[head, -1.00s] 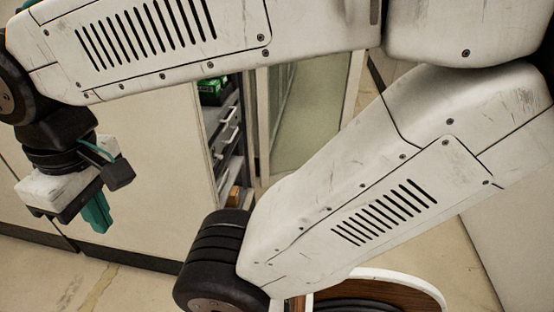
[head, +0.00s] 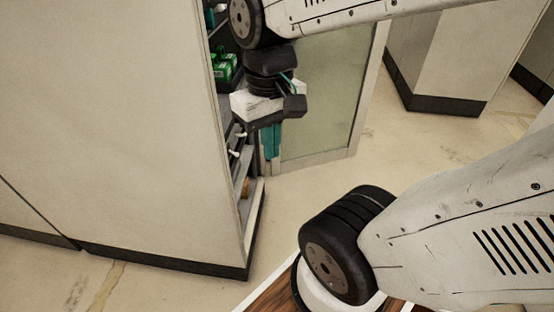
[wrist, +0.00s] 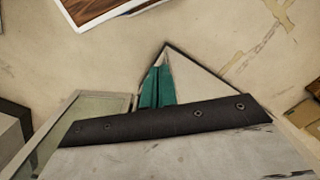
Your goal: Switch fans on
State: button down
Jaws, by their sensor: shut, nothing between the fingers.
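My gripper (head: 271,142) points down in front of the open cabinet in the head view, its teal fingers together and empty. The closed fingers also show in the wrist view (wrist: 156,88), above the floor. I cannot make out any fan or fan switch in these frames. The tall cream cabinet (head: 130,130) stands to the left of my gripper, its shelves seen at a steep angle and partly hidden by my arm.
Green boxes (head: 224,68) sit on a cabinet shelf. White handles (head: 238,143) stick out below them. A glass-panelled door (head: 325,95) stands open behind my gripper. Another cream block (head: 440,60) stands at the back right. The floor (head: 420,150) between is clear.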

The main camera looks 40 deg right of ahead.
jog(key=w+d+f+m+g+y, duration=0.35)
jog(key=w+f+y, duration=0.2)
jog(key=f, duration=0.35)
jog(key=m+t+y, duration=0.5)
jog(key=t, duration=1.3)
send_near(230, 158)
jog(key=shift+x, duration=3.05)
